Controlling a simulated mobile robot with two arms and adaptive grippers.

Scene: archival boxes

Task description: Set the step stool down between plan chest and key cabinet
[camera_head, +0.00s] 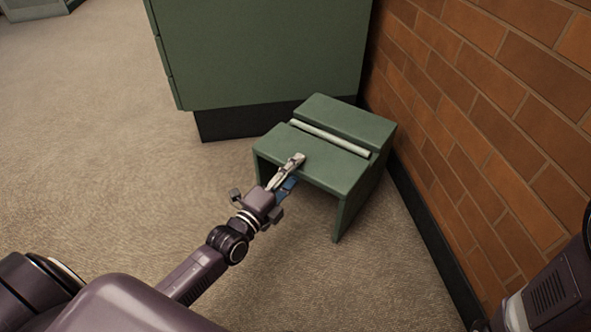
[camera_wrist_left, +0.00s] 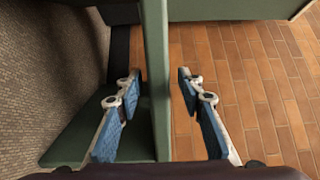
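The step stool (camera_head: 340,165) is green with two steps and a pale bar across it. It appears to stand upright on the carpet, close to the brick wall and the large green cabinet. My left gripper (camera_head: 293,170) is at its near top edge. In the left wrist view the gripper's (camera_wrist_left: 160,95) blue-padded fingers stand apart on either side of a green stool panel (camera_wrist_left: 155,60), with a visible gap on the right. The large green cabinet (camera_head: 265,50), with drawer edges on its left, may be the plan chest. I cannot identify a key cabinet. My right gripper is out of view.
The brick wall (camera_head: 490,110) with a dark skirting (camera_head: 430,225) runs along the right side. Open carpet (camera_head: 95,150) lies to the left. Part of another grey-green piece of furniture (camera_head: 35,10) shows at the top left.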

